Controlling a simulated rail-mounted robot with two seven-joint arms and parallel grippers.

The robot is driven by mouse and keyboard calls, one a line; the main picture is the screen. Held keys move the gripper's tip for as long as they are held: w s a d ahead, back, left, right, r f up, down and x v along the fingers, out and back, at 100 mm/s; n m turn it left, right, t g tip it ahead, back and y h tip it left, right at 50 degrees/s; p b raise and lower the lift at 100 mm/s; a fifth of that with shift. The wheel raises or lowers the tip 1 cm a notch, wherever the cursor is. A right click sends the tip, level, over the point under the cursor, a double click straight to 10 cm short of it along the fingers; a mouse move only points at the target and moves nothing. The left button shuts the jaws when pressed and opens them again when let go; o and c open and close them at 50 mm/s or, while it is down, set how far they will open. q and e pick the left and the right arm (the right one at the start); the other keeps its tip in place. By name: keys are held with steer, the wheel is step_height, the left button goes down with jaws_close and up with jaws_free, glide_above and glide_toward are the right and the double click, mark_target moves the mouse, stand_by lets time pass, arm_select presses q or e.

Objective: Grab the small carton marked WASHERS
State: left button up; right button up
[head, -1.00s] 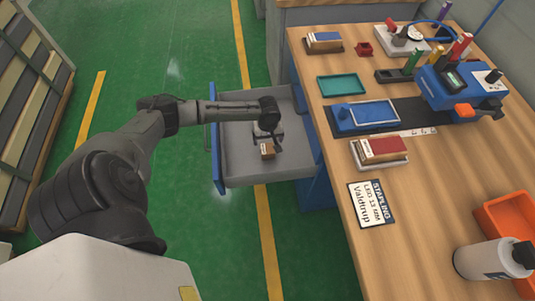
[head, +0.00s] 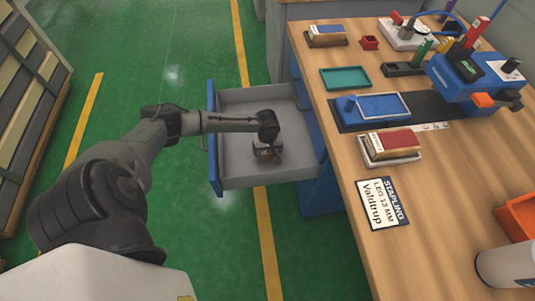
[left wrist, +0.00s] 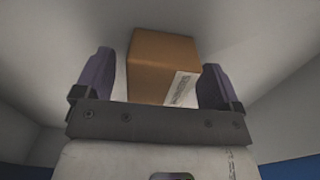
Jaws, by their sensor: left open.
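The small brown carton (left wrist: 162,62) lies on the drawer floor in the left wrist view, with a white label on one side whose print I cannot read. My left gripper (left wrist: 158,80) is open, with one finger on each side of the carton and a small gap showing at each side. In the head view my left gripper (head: 267,146) points down into the open drawer (head: 235,168) and hides most of the carton (head: 265,154). My right gripper does not show.
The grey drawer has raised walls and a blue front (head: 213,140). The wooden workbench (head: 440,200) to the right holds a blue stapling machine (head: 470,75), a blue tray (head: 375,108), a teal tray (head: 345,77) and a sign card (head: 382,203). Green floor lies left of the drawer.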

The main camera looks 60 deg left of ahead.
arm_select(q)
steer(key=shift+f, duration=0.1)
steer(key=c, duration=1.1)
steer(key=shift+o, duration=0.2)
